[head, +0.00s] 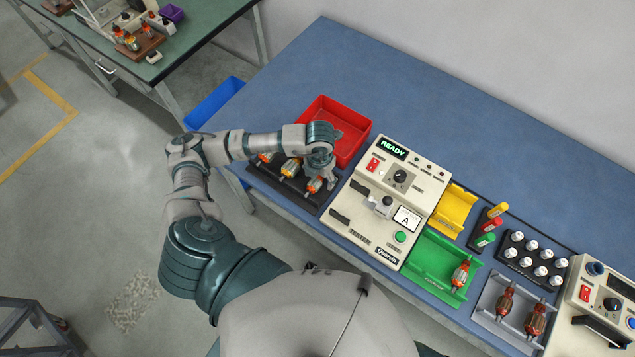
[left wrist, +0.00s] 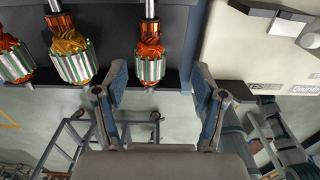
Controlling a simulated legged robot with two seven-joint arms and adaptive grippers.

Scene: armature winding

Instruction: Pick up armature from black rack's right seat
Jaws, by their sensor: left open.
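The black rack (head: 300,200) lies near the table's front edge, left of the cream tester. Several armatures may lie in it; the wrist view shows three side by side. The right-seat armature (head: 314,185), with an orange-red winding, also shows in the left wrist view (left wrist: 151,66). A yellow-wound armature (head: 290,168) is in the middle, and another armature (head: 265,158) is at the left, partly behind my arm. My left gripper (head: 326,184) is open above the rack's right end. In the wrist view its fingers (left wrist: 160,88) flank the right armature's line, apparently apart from it. My right gripper is not in view.
A red bin (head: 345,118) stands behind the rack. The cream tester (head: 365,222) with a READY display is close on the right. A green tray (head: 425,262) and a grey tray (head: 490,307) hold armatures farther right. The table's back left is clear.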

